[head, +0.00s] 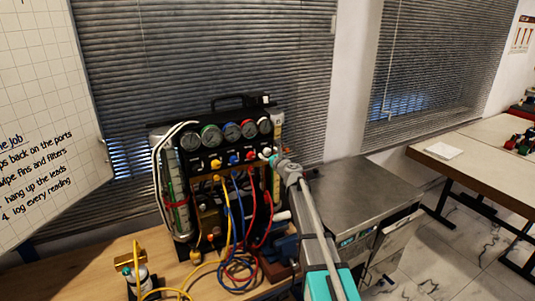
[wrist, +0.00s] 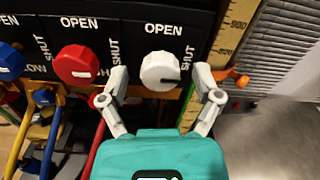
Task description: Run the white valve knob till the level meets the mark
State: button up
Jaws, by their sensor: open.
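The white valve knob (wrist: 160,70) is on the black panel, with OPEN printed above it and SHUT to its right. A dark line on its face points right. My gripper (wrist: 161,78) is open, with one finger on each side of the knob; contact is unclear. In the head view my gripper (head: 272,158) is at the panel's right end. A yellow scale (wrist: 232,32) with numbers stands right of the knob, with an orange pointer (wrist: 238,78) near it. I cannot make out the liquid level.
A red knob (wrist: 78,65) and a blue knob (wrist: 8,60) sit left on the panel. Gauges (head: 231,132) line its top. Yellow, blue and red hoses (head: 237,230) hang below. A metal-topped cabinet (head: 360,185) stands to the right.

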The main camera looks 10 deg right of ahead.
jog(key=shift+w+a, duration=0.1)
jog(key=shift+w, duration=0.3)
grip_shut()
